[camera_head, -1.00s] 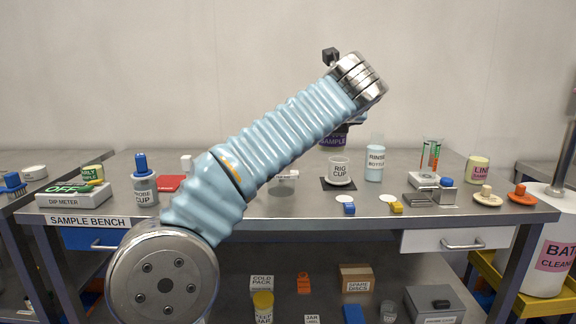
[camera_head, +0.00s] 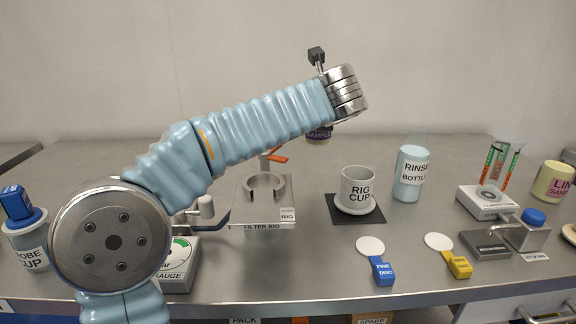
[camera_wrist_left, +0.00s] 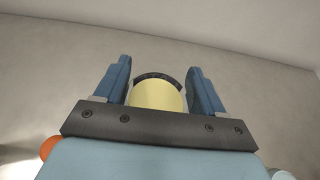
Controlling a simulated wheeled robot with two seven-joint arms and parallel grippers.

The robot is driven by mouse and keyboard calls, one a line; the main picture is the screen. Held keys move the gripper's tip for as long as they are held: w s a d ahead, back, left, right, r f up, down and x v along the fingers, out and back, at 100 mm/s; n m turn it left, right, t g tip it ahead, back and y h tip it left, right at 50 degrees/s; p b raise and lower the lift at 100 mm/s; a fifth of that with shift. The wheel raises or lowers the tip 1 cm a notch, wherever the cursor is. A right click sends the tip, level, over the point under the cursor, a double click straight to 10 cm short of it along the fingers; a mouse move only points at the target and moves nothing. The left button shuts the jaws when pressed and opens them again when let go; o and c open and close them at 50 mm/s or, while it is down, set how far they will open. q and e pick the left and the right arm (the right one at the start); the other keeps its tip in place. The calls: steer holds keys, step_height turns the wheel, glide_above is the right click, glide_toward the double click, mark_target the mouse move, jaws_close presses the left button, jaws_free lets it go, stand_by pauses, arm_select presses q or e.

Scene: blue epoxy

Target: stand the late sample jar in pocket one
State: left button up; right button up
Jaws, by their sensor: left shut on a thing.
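My left arm crosses the middle of the head view, and its wrist hides most of the left gripper. In the left wrist view my left gripper (camera_wrist_left: 159,68) is shut on a pale yellow jar (camera_wrist_left: 156,96) with a dark rim or lid edge. The jar sits between the two blue fingers. I cannot make out a pocket marked one. My right gripper is not in view.
The steel bench (camera_head: 320,270) holds the filter rig (camera_head: 262,200), rig cup (camera_head: 357,190), rinse bottle (camera_head: 411,172) and two disc tags, blue (camera_head: 382,272) and yellow (camera_head: 459,266). A tube stand (camera_head: 487,203) and a LIN-labelled jar (camera_head: 553,181) stand right. The probe cup (camera_head: 30,250) is left.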

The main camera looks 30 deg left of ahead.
arm_select(q)
step_height(320, 180, down, 9)
steer(key=shift+s+r, duration=0.1)
steer(key=shift+r, duration=0.05)
steer(key=o, duration=1.2)
steer(key=shift+c, duration=0.2)
steer(key=b+v, duration=0.1)
steer(key=v, duration=1.1)
